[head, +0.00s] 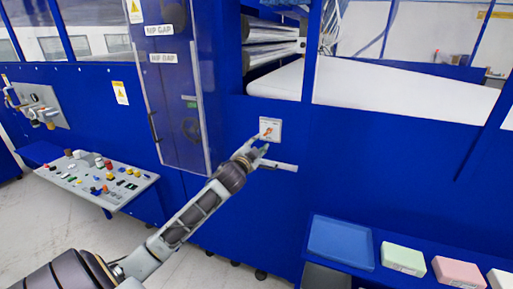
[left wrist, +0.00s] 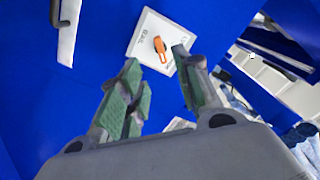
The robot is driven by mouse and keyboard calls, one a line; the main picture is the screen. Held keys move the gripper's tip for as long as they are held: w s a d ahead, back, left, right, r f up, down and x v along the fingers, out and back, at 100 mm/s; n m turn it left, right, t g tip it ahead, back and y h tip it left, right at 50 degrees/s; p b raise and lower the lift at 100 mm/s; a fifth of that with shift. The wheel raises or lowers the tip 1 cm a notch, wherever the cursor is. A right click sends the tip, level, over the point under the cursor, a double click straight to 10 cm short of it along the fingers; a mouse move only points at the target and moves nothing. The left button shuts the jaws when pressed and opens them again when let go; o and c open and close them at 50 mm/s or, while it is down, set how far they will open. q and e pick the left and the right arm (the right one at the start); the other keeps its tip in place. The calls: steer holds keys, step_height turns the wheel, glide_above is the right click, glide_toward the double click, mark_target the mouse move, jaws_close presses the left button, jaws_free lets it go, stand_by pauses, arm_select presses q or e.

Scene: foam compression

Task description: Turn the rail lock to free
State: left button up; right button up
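The rail lock is an orange knob (left wrist: 160,46) on a white square plate (head: 271,124) fixed to the blue machine front. In the left wrist view the plate (left wrist: 143,32) carries small lettering, which I cannot read. My left gripper (head: 257,143) is just in front of the plate's lower left part in the head view. In the left wrist view my left gripper (left wrist: 160,83) is open, with green finger pads apart and nothing between them. The knob shows beyond the fingertips, near the right finger. My right gripper is not in view.
A grey bar handle (head: 279,166) sticks out just below the plate. A control panel with several coloured buttons (head: 100,180) stands at the left. A blue tray (head: 341,241) and foam blocks, green (head: 403,259) and pink (head: 459,272), lie on a blue shelf at lower right.

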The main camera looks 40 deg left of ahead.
arm_select(q)
steer(key=shift+s+d, duration=0.1)
steer(key=shift+s, duration=0.4)
stand_by(0.4)
